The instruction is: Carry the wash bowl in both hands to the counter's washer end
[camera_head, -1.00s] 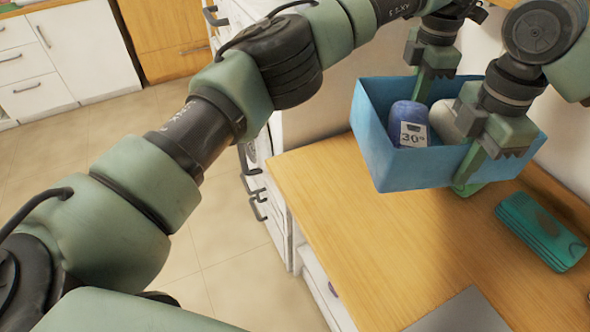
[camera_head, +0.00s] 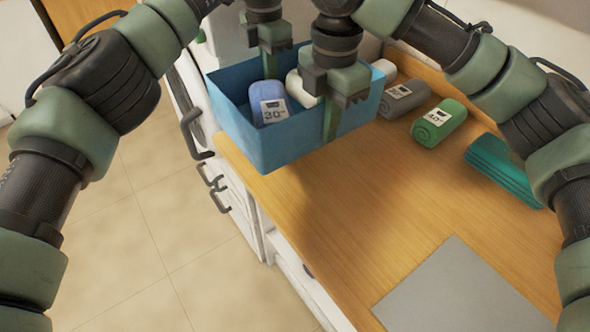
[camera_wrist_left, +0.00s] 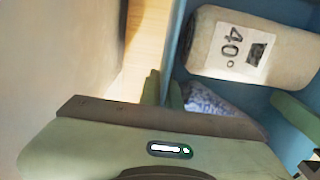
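The wash bowl, a blue rectangular open box (camera_head: 278,148), is held above the counter's left end in the head view. It also shows in the left wrist view (camera_wrist_left: 183,42). Inside lie a blue roll (camera_head: 262,93) labelled 30 and a cream roll (camera_head: 302,90), whose 40 label shows in the left wrist view (camera_wrist_left: 250,48). My left gripper (camera_head: 270,68) is shut on the bowl's far wall; its fingers show in the left wrist view (camera_wrist_left: 163,90). My right gripper (camera_head: 332,115) is shut on the near wall. The bowl looks roughly level.
On the wooden counter (camera_head: 330,210) right of the bowl lie a grey roll (camera_head: 403,98), a green roll (camera_head: 440,122) and a teal folded towel (camera_head: 500,168). A grey flat panel (camera_head: 450,290) is nearer. White cabinets with dark handles (camera_head: 215,185) and open floor lie left.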

